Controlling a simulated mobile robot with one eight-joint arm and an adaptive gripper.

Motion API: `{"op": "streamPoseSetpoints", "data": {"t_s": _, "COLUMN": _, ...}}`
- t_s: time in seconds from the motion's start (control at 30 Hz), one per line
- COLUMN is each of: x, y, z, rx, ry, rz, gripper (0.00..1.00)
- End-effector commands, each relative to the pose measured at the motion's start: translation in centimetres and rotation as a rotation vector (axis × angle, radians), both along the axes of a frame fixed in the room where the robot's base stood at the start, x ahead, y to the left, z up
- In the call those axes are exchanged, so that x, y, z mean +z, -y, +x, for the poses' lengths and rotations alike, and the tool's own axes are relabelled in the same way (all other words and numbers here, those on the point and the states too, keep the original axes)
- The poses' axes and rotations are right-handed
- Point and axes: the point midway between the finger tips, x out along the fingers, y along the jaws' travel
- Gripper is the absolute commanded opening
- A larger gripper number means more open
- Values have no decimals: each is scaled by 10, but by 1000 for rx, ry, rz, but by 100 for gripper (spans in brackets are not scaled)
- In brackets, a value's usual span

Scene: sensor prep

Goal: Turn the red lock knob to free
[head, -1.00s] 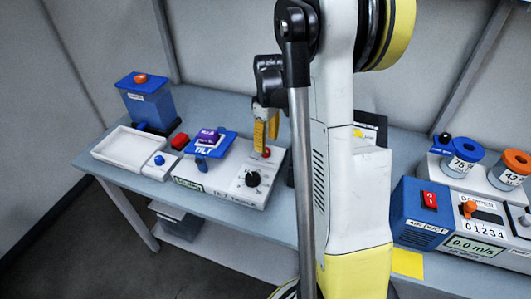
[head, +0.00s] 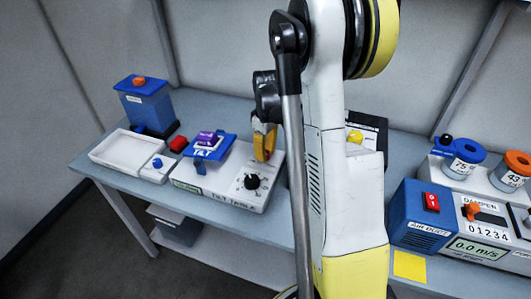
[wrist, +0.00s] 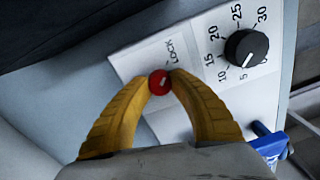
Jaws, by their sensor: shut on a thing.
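The red lock knob (wrist: 159,83) sits on the white face of the tilt table unit, beside the printed word LOCK. In the wrist view the yellow fingertips of my gripper (wrist: 159,80) close on it from both sides. In the head view my gripper (head: 264,155) is down at the back right of the tilt table base (head: 215,193), and its fingers hide most of the knob. The black dial (wrist: 246,47) with its number scale is to the right of the knob in the wrist view.
The blue tilt plate (head: 213,151) carries a purple block (head: 206,138) left of my gripper. The air duct unit (head: 418,217) is at the right.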

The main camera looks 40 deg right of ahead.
Motion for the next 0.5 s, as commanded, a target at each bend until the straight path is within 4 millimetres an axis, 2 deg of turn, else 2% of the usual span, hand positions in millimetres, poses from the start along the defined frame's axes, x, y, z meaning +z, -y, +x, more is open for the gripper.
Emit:
{"op": "streamPoseSetpoints", "data": {"t_s": 0.27, "x": 0, "y": 0, "z": 0, "rx": -84, "ry": 1, "rz": -1, "gripper": 0}}
{"op": "streamPoseSetpoints", "data": {"t_s": 0.5, "x": 0, "y": 0, "z": 0, "rx": -264, "ry": 0, "rz": -1, "gripper": 0}}
